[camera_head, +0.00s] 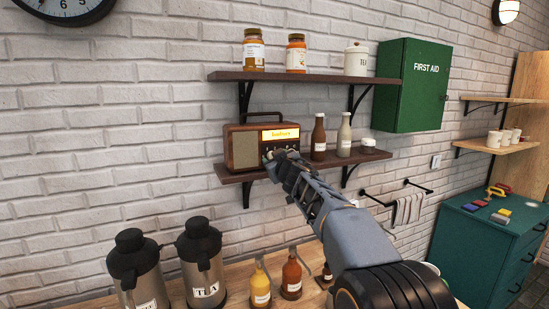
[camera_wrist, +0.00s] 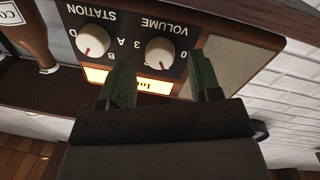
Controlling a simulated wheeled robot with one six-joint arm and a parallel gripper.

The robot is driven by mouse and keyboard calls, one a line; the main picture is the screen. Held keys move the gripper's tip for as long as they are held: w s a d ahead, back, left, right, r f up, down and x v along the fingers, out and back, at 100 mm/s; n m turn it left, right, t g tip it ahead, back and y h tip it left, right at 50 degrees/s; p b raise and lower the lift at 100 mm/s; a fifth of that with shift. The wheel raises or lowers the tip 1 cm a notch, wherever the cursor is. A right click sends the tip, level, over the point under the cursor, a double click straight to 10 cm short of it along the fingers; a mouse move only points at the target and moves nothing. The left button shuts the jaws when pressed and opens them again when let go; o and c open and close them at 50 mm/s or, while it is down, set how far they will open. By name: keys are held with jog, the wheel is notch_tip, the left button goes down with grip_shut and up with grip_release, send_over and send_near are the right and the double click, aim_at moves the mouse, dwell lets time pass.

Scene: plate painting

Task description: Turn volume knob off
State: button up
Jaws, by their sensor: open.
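The radio (camera_head: 243,150) is a wooden box with a lit amber display (camera_head: 281,134), standing on the lower wall shelf. In the wrist view the radio front appears upside down. The white volume knob (camera_wrist: 160,50) sits under the word VOLUME, with a red mark on its lower part in the picture. The similar station knob (camera_wrist: 93,39) is to its left. My gripper (camera_wrist: 159,63) is open, its two green fingers on either side of the volume knob; I cannot tell whether they touch it. In the head view my gripper (camera_head: 271,158) covers the radio's lower right front.
A brown bottle (camera_head: 318,137) and a pale bottle (camera_head: 344,135) stand right of the radio. An upper shelf (camera_head: 300,76) holds jars and a canister. Below, flasks (camera_head: 202,262) and sauce bottles stand on a counter. A green first aid cabinet (camera_head: 413,88) hangs at right.

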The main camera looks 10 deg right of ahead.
jog(key=shift+w, duration=0.85)
jog(key=shift+c, duration=0.2)
jog(key=c, duration=0.9)
